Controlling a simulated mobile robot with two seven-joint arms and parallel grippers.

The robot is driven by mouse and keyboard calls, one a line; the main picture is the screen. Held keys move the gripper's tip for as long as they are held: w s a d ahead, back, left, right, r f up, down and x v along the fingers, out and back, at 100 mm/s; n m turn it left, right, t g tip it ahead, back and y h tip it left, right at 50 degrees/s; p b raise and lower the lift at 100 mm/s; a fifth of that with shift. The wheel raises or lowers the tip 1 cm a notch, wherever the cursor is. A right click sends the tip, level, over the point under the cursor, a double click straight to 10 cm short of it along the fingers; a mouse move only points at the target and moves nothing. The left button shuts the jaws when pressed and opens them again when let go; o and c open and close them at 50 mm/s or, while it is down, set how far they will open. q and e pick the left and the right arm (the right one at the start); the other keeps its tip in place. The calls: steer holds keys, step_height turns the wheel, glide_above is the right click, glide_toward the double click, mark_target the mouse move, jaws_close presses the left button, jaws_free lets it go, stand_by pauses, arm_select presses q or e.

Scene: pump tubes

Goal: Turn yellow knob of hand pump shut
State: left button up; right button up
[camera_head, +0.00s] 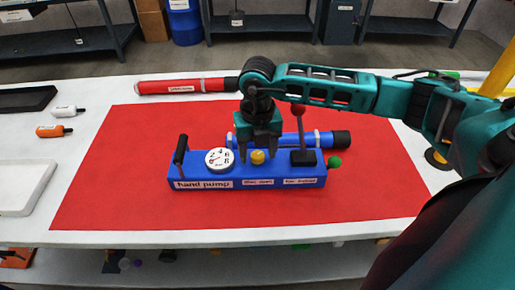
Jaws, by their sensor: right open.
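The blue hand pump (200,177) stands on the red mat (130,130), with its white gauge (219,159) at the middle left. Its yellow knob (258,157) sits on top, right of the gauge. My right gripper (259,153) points down over the knob, open, with one finger on each side of it. I cannot tell whether the fingers touch the knob. A lever with a red ball (298,108) rises right of the gripper, and a green knob (335,162) is at the pump's right end. My left gripper is not in view.
A blue tube (318,138) with a black end lies just behind the pump. A red tube (185,87) lies at the mat's back edge. Small white (66,111) and orange (52,131) bottles and a white tray (24,190) are at left. The mat's front is clear.

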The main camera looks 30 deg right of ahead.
steer(key=shift+c, duration=0.2)
steer(key=c, duration=1)
